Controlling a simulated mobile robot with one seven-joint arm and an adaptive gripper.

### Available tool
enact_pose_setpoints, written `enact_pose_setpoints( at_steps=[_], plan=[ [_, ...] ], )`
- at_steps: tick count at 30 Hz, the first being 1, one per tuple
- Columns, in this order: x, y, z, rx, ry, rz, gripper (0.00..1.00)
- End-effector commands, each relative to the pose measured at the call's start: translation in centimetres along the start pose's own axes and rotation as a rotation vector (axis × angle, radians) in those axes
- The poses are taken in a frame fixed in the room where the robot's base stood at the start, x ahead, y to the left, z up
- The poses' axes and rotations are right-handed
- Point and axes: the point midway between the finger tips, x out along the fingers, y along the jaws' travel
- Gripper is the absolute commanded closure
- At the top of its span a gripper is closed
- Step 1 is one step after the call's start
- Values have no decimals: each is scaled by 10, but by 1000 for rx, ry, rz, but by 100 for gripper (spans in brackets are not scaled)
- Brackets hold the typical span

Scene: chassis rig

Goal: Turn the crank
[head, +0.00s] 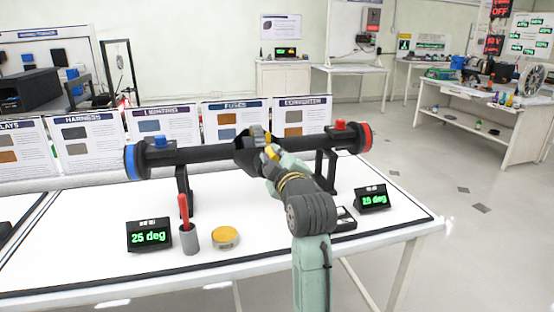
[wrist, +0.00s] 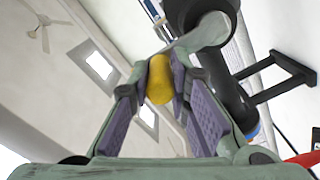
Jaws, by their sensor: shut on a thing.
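The crank shows in the wrist view as a grey arm (wrist: 205,32) running from a dark hub on the black shaft to a yellow handle (wrist: 160,80). My gripper (wrist: 163,88) has its purple-padded fingers on either side of the yellow handle, shut on it. In the head view my gripper (head: 266,148) is at the middle of the long black shaft (head: 205,153) and hides much of the crank. The shaft has a blue left end (head: 130,162) and a red right end (head: 366,137). It rests on black stands above the white table.
A grey cup (head: 189,240) with a red-handled tool and a yellow-topped round tin (head: 225,237) stand in front of the shaft. Several sign boards (head: 236,122) stand behind it.

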Motion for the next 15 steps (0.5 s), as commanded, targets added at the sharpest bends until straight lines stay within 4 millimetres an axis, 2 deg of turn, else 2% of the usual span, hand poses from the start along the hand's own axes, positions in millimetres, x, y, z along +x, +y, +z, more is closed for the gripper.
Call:
enact_pose_setpoints(
  at_steps=[14, 15],
  plan=[
    [0, -2, 0, -13, -2, -5, 100],
    [0, -2, 0, -13, -2, -5, 81]
  ],
)
